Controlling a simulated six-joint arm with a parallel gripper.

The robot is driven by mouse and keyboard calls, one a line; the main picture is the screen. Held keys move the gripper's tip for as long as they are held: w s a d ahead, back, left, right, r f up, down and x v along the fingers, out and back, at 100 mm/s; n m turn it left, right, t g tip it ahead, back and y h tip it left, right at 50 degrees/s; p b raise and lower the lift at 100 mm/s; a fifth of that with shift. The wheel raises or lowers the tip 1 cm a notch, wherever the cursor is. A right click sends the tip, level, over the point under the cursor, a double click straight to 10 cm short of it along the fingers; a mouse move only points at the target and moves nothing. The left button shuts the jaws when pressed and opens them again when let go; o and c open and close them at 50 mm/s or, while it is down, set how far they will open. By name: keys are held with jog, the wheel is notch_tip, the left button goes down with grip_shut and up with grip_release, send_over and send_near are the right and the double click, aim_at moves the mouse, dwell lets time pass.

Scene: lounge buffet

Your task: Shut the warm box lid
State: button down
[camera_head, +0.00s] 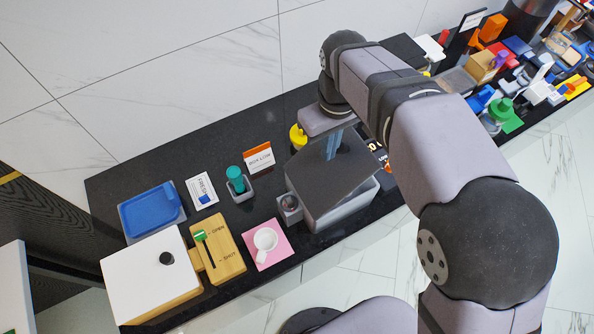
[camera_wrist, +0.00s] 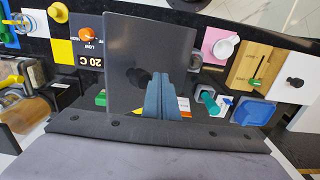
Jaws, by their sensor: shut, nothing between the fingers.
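The warm box (camera_head: 345,211) is a pale grey box in the middle of the counter. Its dark grey flat lid (camera_head: 335,180) lies across its top in the head view; I cannot tell whether it is fully down or slightly raised. The lid (camera_wrist: 122,50) also fills the middle of the wrist view and hides the box body there. My gripper (camera_head: 331,154) has blue fingers pointing down at the lid's back part. In the wrist view the gripper fingers (camera_wrist: 160,80) are together and empty, over the lid. I cannot tell whether the tips touch it.
Left of the box stand a small grey holder (camera_head: 290,206), a white cup (camera_head: 265,240) on a pink mat, a teal-topped item (camera_head: 236,178), and a wooden lever block (camera_head: 218,250). A dial panel (camera_wrist: 89,54) is beside the box. The counter's right end is crowded.

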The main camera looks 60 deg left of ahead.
aim_at(351, 144)
jog(key=shift+w+f, duration=0.35)
jog(key=shift+w, duration=0.4)
jog(key=shift+w+f, duration=0.85)
jog(key=shift+w, duration=0.3)
jog(key=shift+w+f+b, duration=0.4)
jog(key=shift+w+f, duration=0.2)
jog(key=shift+f, duration=0.1)
jog(key=shift+w+a+f, duration=0.1)
jog(key=shift+w+f, duration=0.2)
jog(key=shift+w, duration=0.15)
jog(key=shift+w+f, duration=0.1)
